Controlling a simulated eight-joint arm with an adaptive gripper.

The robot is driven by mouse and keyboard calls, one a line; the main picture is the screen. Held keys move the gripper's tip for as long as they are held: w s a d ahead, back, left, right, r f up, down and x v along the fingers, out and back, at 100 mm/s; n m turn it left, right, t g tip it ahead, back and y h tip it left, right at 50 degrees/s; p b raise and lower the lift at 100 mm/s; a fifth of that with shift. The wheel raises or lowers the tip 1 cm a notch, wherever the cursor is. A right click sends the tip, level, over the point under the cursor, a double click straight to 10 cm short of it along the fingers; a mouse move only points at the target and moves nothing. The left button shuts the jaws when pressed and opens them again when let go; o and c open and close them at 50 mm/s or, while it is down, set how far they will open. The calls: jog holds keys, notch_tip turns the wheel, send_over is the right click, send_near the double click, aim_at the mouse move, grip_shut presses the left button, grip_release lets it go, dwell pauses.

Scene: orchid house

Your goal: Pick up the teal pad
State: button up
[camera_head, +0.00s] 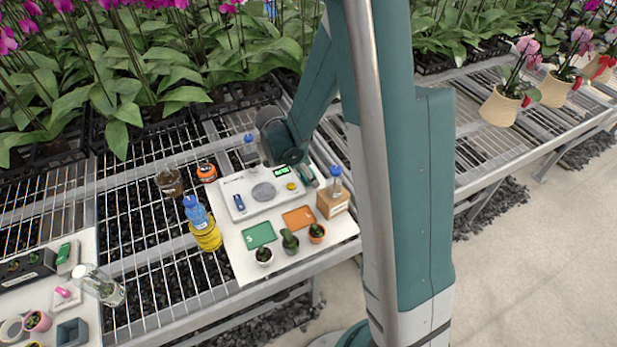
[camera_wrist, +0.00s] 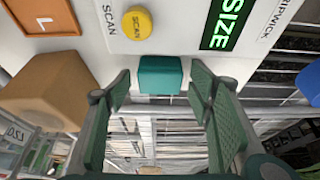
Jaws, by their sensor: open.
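The teal pad (camera_wrist: 160,75) is a small block-like piece in the wrist view, just beyond the yellow SCAN button's panel. My gripper (camera_wrist: 161,88) is open, with one green ribbed finger on each side of the pad and visible room between pad and fingers. It looks empty. In the camera_head view my gripper (camera_head: 309,176) is low at the right side of the white scanner, and I cannot make out the pad there.
The white scanner (camera_head: 246,206) has a yellow button (camera_wrist: 137,22) and a lit green display (camera_wrist: 226,24). A cardboard-brown box (camera_wrist: 45,90) stands close left of the gripper in the wrist view.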

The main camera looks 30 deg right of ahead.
jog(key=c, duration=0.9)
jog(key=shift+r, duration=0.1)
jog(key=shift+r+p, duration=1.25)
jog(key=shift+r, duration=3.65)
